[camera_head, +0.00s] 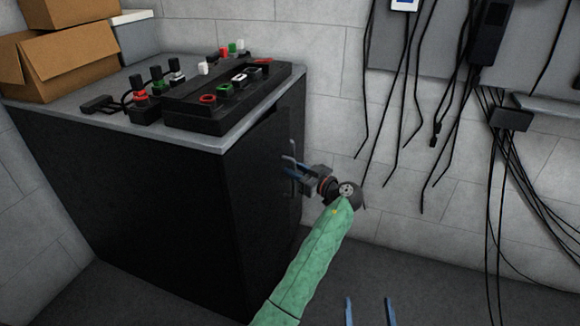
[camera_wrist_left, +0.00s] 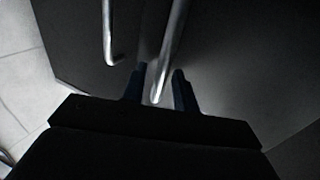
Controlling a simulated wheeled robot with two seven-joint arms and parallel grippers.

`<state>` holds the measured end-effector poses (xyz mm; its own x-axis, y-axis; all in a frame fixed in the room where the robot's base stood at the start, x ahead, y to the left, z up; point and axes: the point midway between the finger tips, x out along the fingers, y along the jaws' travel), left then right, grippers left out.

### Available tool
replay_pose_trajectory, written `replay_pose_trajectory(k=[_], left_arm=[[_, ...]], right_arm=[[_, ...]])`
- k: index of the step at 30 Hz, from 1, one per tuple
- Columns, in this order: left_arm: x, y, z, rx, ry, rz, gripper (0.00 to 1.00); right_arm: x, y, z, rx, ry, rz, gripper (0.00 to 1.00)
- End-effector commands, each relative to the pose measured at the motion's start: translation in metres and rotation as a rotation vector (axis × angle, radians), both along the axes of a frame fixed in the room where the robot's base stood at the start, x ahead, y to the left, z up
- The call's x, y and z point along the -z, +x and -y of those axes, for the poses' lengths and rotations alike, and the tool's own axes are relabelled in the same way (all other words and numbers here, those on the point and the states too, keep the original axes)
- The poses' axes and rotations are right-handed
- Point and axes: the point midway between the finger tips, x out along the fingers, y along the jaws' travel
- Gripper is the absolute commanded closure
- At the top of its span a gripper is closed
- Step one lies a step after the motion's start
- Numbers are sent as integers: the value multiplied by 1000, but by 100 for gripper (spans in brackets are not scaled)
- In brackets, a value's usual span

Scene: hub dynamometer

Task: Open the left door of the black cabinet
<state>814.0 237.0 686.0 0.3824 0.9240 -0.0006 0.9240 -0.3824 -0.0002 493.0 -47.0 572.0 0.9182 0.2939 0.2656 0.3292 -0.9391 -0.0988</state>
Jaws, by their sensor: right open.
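The black cabinet (camera_head: 160,200) has a grey top, and its door front faces right, seen at a steep angle. A silver bar handle (camera_head: 291,150) stands out from that front. My left gripper (camera_head: 287,173), at the end of the green-sleeved arm, is at the handles. In the left wrist view, two silver bars show against the dark door face (camera_wrist_left: 235,60). The lower end of the right bar (camera_wrist_left: 162,75) lies between my left fingers (camera_wrist_left: 159,85), with gaps visible beside it. The other bar (camera_wrist_left: 107,35) is outside them. My right gripper (camera_head: 369,310) is open and empty at the bottom edge.
A black control box (camera_head: 225,98) with knobs and several connectors sits on the cabinet top, beside cardboard boxes (camera_head: 65,60). Black cables (camera_head: 500,150) hang on the wall at right. The floor (camera_head: 440,270) right of the cabinet is clear.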

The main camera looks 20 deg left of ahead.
Motion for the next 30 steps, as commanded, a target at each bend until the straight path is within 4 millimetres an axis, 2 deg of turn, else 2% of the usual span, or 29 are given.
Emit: replay_pose_trajectory(k=[6,17,18,22,30], left_arm=[[0,-2,3,0,0,0,71],[0,-2,3,0,0,0,71],[0,-2,3,0,0,0,73],[0,-2,3,0,0,0,98],[0,-2,3,1,0,0,100]], right_arm=[[19,0,-1,-4,-14,-61,19],[24,0,-1,-6,-18,-74,19],[24,0,-1,-5,-17,-73,19],[23,0,-1,-5,-17,-72,19],[24,0,-1,-5,-17,-72,19]])
